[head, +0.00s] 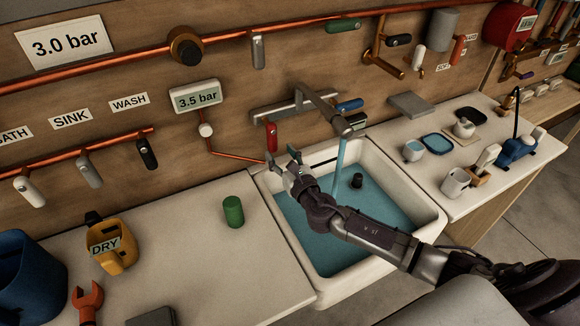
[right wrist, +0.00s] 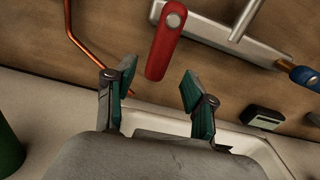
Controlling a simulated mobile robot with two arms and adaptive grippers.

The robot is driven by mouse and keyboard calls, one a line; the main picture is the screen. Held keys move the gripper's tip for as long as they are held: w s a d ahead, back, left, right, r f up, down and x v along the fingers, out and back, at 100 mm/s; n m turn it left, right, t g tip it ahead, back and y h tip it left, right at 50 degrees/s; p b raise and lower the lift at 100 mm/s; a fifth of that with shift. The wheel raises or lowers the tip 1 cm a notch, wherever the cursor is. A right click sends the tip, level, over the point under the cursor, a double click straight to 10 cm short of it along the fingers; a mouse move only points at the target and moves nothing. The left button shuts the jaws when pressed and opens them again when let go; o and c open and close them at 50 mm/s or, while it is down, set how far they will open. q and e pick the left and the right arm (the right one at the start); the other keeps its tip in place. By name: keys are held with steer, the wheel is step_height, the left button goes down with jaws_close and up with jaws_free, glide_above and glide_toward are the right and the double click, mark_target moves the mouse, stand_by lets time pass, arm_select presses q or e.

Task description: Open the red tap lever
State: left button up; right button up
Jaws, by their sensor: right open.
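The red tap lever (head: 271,136) hangs down from the left end of the grey tap body (head: 295,107) on the wooden wall above the sink. In the right wrist view the red lever (right wrist: 166,42) points down and slightly left, just beyond my fingertips and between their lines. My right gripper (head: 283,166) is open, below and close to the lever; a gap shows between them. Its two teal-padded fingers (right wrist: 158,86) are apart with nothing between them. A blue lever (head: 349,105) sits at the tap's right end. My left gripper is not in view.
The white sink (head: 419,196) holds blue water, and a stream falls from the spout (head: 341,126). A green cylinder (head: 233,212) stands on the left counter. A copper pipe (head: 228,154) runs left of the red lever. A small dark display box (right wrist: 264,117) lies right of my fingers.

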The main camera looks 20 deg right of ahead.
steer(key=s, duration=0.6)
steer(key=shift+s, duration=0.2)
steer(key=shift+d, duration=0.1)
